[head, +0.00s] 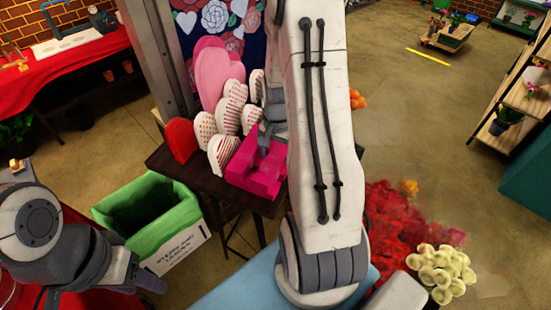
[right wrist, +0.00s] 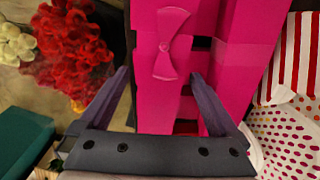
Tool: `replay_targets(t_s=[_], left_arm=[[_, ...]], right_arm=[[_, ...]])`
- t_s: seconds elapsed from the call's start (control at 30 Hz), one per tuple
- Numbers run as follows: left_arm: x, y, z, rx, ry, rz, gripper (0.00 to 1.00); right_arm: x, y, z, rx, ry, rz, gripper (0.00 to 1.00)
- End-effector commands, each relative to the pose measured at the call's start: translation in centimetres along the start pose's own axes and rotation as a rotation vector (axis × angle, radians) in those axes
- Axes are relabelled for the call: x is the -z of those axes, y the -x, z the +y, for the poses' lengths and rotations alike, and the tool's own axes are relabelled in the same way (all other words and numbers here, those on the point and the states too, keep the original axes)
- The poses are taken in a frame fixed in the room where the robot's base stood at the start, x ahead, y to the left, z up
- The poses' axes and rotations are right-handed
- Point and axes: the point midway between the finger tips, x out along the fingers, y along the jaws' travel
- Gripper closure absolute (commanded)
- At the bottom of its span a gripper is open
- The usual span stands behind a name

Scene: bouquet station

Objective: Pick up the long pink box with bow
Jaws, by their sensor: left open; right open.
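The pink box with bow (head: 245,174) stands on a dark table in the head view, partly hidden by my right arm. In the right wrist view its magenta side with a bow (right wrist: 172,42) fills the middle. More magenta surface (right wrist: 243,60) shows to the right, past dark gaps; I cannot tell whether it is the same box. My right gripper (right wrist: 160,75) is open, its fingers spread before the magenta surfaces; I cannot tell if they touch. In the head view the right gripper (head: 266,139) is just above the box. My left gripper (head: 150,284) is open and empty at lower left.
Several heart-shaped boxes (head: 220,75), pink, red and spotted, crowd the table (head: 190,178) behind and left of the pink box. A green-lined bin (head: 150,215) stands left of it. Red flowers (head: 395,225) and cream flowers (head: 440,270) lie to the right. Striped and dotted boxes (right wrist: 290,125) sit close right in the wrist view.

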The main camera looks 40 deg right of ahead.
Motion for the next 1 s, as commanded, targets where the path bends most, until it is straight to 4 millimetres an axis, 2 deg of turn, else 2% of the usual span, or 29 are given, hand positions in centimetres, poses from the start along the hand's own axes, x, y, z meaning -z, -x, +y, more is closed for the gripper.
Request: replay_targets(t_s=[0.27,0.3,0.37,0.5,0.53,0.83,1.0], left_arm=[[0.0,0.0,0.0,0.0,0.0,0.0,0.5],[0.0,0.0,0.0,0.0,0.0,0.0,0.5],[0.0,0.0,0.0,0.0,0.0,0.0,0.5],[0.0,0.0,0.0,0.0,0.0,0.0,0.5],[0.0,0.0,0.0,0.0,0.0,0.0,0.5],[0.0,-0.1,0.0,0.0,0.0,0.0,0.5],[0.0,-0.7,-0.1,0.0,0.001,0.0,0.5]], right_arm=[[0.0,-0.3,0.0,0.001,0.0,0.001,0.03],[0.0,-0.3,0.0,0.001,0.0,0.001,0.18],[0.0,-0.3,0.0,0.001,0.0,0.001,0.41],[0.0,-0.3,0.0,0.001,0.0,0.001,0.94],[0.1,-0.3,0.0,0.001,0.0,0.002,1.0],[0.1,-0.1,0.0,0.002,0.0,0.002,1.0],[0.2,1.1,-0.1,0.004,0.0,0.005,1.0]])
